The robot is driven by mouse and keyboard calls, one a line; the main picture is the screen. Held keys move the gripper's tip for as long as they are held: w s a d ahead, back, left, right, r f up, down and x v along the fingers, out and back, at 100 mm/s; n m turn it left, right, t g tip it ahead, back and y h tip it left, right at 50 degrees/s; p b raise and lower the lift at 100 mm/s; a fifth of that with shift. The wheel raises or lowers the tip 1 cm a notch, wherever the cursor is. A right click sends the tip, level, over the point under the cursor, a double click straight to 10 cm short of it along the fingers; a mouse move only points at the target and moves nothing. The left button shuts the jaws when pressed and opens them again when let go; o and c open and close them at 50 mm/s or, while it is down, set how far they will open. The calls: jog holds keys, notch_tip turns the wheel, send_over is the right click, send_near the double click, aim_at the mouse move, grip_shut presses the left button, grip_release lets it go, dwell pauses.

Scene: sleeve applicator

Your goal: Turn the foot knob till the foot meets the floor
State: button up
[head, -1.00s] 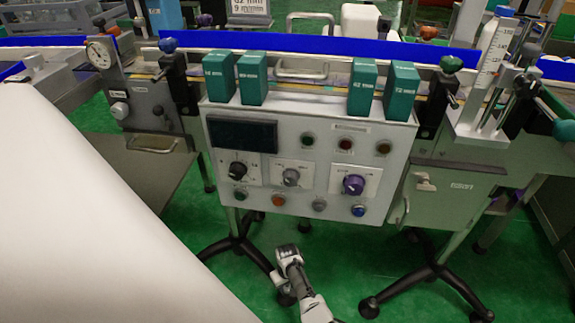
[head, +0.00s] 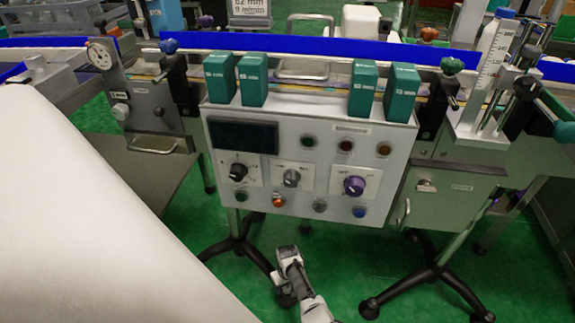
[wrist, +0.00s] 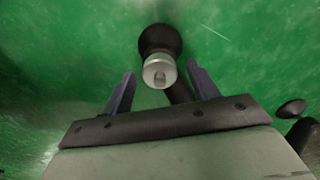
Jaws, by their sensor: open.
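The foot knob (wrist: 158,74) is a pale metal cylinder in the wrist view, with a dark round foot (wrist: 160,38) just beyond it. A dark leg runs behind it. My gripper (wrist: 161,82) is open, with one dark finger on each side of the knob and a visible gap to each. I cannot tell how deep the knob sits between the fingers. In the head view my white and grey arm reaches down to a front leg end of the left stand (head: 238,243). The fingertips and the knob are hidden there. Any gap between foot and floor cannot be made out.
The grey control panel (head: 310,215) with knobs and buttons hangs above my arm. A right stand (head: 432,270) with black spread legs is beside it. Green floor (head: 350,265) is open between the stands. Another dark round foot (wrist: 291,108) lies at the right in the wrist view.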

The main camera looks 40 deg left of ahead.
notch_tip(320, 180, up, 14)
jog(key=p, duration=1.2)
jog(key=shift+f, duration=0.15)
jog(key=shift+s, duration=0.1)
